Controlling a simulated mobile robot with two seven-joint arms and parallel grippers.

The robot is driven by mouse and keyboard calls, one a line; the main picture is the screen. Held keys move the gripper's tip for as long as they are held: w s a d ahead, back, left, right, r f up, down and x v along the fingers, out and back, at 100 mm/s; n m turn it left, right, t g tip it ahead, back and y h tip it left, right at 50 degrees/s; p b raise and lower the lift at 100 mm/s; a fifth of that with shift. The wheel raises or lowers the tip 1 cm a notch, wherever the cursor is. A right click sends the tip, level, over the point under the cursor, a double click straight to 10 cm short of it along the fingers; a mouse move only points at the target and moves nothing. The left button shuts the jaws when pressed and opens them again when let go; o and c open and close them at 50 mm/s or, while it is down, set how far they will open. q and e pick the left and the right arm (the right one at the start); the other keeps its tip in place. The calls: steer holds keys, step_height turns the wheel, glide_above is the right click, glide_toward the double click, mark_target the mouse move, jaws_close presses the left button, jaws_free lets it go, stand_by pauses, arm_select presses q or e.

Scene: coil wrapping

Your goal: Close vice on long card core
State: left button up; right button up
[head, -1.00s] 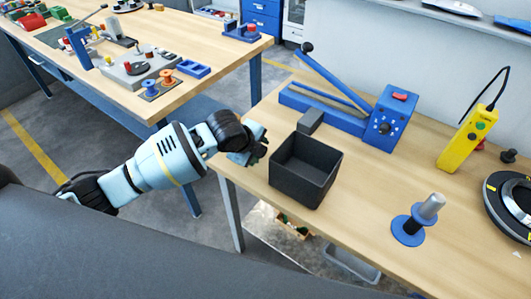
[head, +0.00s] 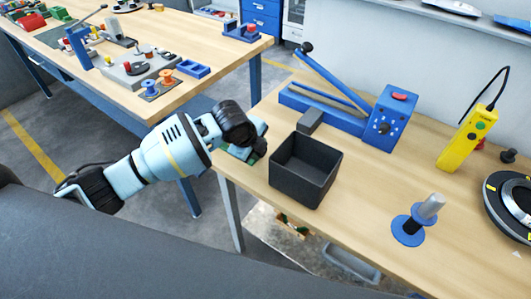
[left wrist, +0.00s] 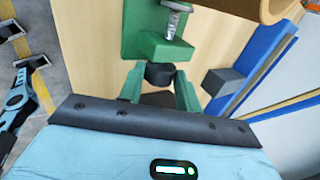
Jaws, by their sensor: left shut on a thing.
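The green vice (left wrist: 150,40) shows at the top of the left wrist view, with a metal screw (left wrist: 174,18) in it. A black knob (left wrist: 158,74) is at its near side. My left gripper (left wrist: 160,84) is shut on this knob, one finger on each side. The brown card core (left wrist: 245,8) shows only in part at the top right of that view. In the head view my left gripper (head: 250,150) is at the left edge of the near table, and my wrist hides most of the vice. My right gripper is not in view.
A black open bin (head: 305,170) stands just right of my left gripper. Behind it is a blue lever machine (head: 390,118). A blue spool stand (head: 408,230), a yellow pendant (head: 460,140) and a dark round device (head: 512,205) are farther right. The front middle of the table is clear.

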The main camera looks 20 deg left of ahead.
arm_select(q)
steer(key=shift+w+d+g+y, duration=0.15)
steer(key=shift+g+y, duration=0.35)
steer(key=shift+g, duration=0.7)
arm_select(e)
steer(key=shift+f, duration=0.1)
arm_select(q)
steer(key=g, duration=0.1)
steer(key=g+y+b, duration=0.1)
steer(key=g, duration=0.1)
steer(key=shift+w+d+f, duration=0.1)
steer(key=shift+w+f, duration=0.1)
steer(key=shift+w, duration=0.2)
steer(key=shift+r, duration=0.2)
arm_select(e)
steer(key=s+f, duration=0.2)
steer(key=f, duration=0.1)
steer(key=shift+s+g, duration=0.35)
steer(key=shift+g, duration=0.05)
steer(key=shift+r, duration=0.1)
arm_select(q)
steer(key=shift+g+b, duration=0.3)
